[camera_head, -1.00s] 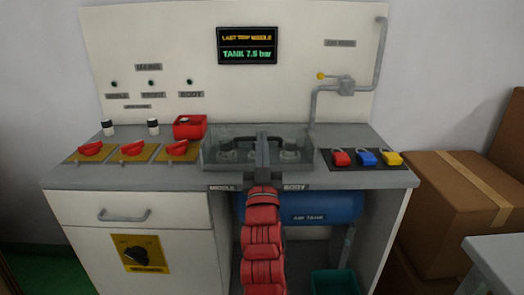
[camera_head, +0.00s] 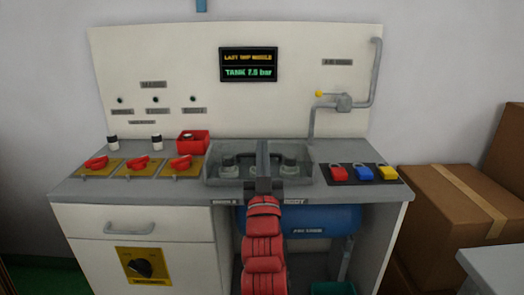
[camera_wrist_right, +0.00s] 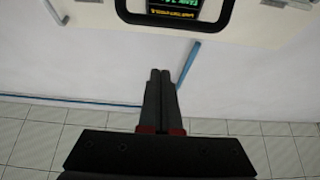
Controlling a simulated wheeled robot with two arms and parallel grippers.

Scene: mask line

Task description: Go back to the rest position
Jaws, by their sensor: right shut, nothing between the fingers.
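In the right wrist view the shut fingers (camera_wrist_right: 159,75) point toward the wall, with the display (camera_wrist_right: 174,12) at the top. My left gripper is not in view.
The grey counter (camera_head: 80,190) carries red switches on yellow plates (camera_head: 137,164), a red box (camera_head: 192,143), a clear tray (camera_head: 218,172) and coloured padlocks (camera_head: 362,173). A blue tank (camera_head: 310,219) sits below. Cardboard boxes (camera_head: 450,215) stand at the right.

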